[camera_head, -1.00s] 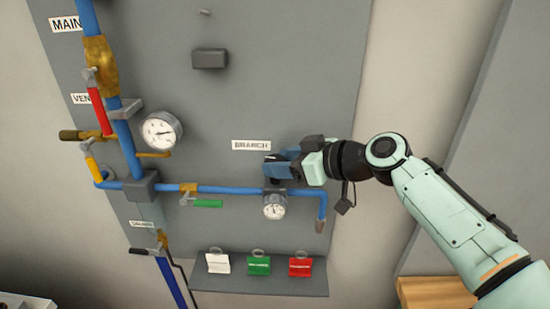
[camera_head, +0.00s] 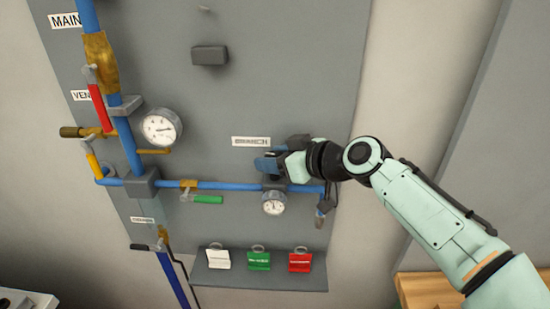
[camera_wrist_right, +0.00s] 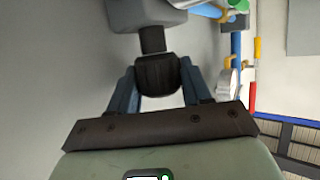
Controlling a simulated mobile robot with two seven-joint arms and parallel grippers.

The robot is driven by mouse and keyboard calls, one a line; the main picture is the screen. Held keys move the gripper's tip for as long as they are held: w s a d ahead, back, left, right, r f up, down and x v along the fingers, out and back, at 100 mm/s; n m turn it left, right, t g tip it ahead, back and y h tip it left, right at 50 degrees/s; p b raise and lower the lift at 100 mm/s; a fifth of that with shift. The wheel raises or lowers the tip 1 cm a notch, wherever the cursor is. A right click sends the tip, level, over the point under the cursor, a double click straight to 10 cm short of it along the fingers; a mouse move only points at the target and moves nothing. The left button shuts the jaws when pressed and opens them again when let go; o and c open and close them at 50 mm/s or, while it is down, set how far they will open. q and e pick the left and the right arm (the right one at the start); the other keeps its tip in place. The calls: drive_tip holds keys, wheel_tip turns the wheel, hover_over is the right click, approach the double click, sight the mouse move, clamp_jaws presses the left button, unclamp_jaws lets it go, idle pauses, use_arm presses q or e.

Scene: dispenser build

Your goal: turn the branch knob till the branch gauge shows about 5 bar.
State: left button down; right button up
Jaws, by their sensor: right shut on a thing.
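The branch gauge (camera_head: 274,203) is a small white dial on the blue pipe, below the BRANCH label (camera_head: 251,141). Its needle appears to point roughly upward, but the numbers are too small to read. My right gripper (camera_head: 267,164) is just above the gauge and largely covers the branch knob in the head view. In the right wrist view, the black ribbed branch knob (camera_wrist_right: 158,75) sits between the two blue fingers of my right gripper (camera_wrist_right: 160,88), which is shut on it. The knob is on a short dark stem from a grey body. My left gripper is out of view.
A larger gauge (camera_head: 161,128) is at the left, near the red-handled valve (camera_head: 97,108) and yellow handle (camera_head: 94,165). A green-handled valve (camera_head: 206,199) is on the blue branch pipe. A shelf (camera_head: 259,282) below holds white, green and red tags.

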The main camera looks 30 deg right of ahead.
drive_tip(key=shift+m+t+h+p, duration=0.3)
drive_tip(key=shift+m+h+p, duration=0.1)
drive_tip(key=shift+m+h, duration=0.5)
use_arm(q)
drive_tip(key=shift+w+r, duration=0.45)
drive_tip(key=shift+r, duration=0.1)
use_arm(e)
drive_tip(key=o, duration=0.7)
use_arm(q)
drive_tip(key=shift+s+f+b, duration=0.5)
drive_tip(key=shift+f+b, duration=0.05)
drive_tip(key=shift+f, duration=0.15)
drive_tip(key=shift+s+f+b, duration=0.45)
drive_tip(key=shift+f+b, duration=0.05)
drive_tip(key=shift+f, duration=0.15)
use_arm(e)
drive_tip(key=shift+v, duration=6.7)
drive_tip(key=shift+a, duration=0.1)
